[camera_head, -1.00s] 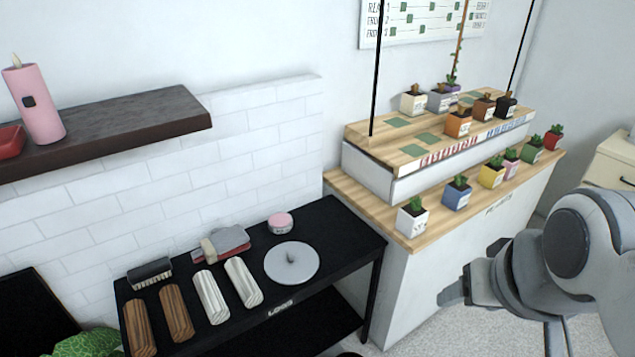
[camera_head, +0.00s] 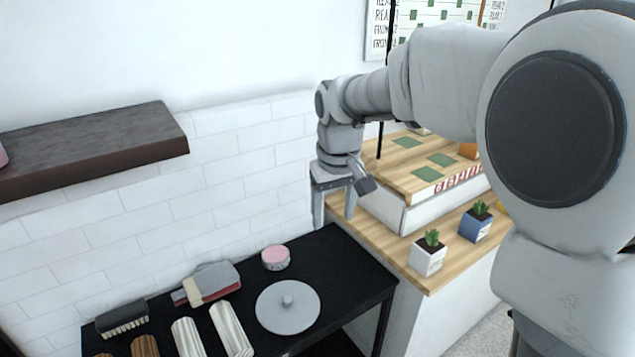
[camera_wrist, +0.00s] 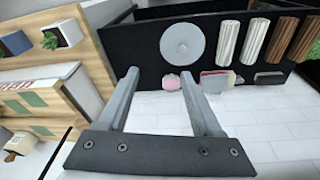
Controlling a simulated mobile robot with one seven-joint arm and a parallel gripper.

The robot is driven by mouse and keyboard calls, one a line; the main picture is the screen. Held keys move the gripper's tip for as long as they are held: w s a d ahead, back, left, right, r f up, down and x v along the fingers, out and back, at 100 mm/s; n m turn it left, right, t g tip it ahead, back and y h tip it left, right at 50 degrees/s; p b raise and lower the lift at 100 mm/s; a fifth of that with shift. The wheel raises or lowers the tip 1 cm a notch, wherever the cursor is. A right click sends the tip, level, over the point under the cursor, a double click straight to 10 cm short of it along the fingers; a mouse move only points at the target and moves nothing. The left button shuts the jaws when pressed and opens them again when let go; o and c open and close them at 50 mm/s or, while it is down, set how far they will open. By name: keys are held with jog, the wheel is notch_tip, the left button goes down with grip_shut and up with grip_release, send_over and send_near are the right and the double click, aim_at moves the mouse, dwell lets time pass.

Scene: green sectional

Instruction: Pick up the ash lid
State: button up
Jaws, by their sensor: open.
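The ash lid appears to be the flat grey disc (camera_head: 288,307) with a small central knob, lying on the black table's right part in the head view. It also shows in the wrist view (camera_wrist: 182,44), beyond my fingertips. My gripper (camera_head: 334,222) is open and empty, above the table's far right corner, up and to the right of the disc and apart from it. In the wrist view my gripper (camera_wrist: 160,78) has its two fingers spread, with nothing between the tips.
On the black table (camera_head: 345,262) stand a pink-topped tin (camera_head: 276,257), a brush (camera_head: 122,318), a grey and red item (camera_head: 208,284) and several striped logs (camera_head: 231,330). A wooden plant counter (camera_head: 381,231) with potted plants (camera_head: 428,252) borders it on the right. A dark shelf (camera_head: 90,150) juts from the wall.

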jog(key=w+a+f+n+g+b, duration=0.1)
jog(key=w+a+f, duration=0.2)
jog(key=a+f, duration=0.4)
jog(key=w+a+f+n+g+b, duration=0.1)
jog(key=w+a+f, duration=0.3)
jog(key=f, duration=0.5)
jog(key=b, duration=0.2)
send_over(287, 299)
jog(key=f, duration=1.1)
jog(key=shift+s+a+f, duration=0.15)
jog(key=shift+a+f, duration=0.05)
jog(key=shift+f, duration=0.05)
jog(key=shift+d+f+b, duration=0.15)
jog(key=shift+f, duration=1.4)
jog(key=shift+d+f+b, duration=0.1)
jog(key=shift+f+b, duration=0.05)
jog(key=shift+f, duration=1.35)
grip_shut()
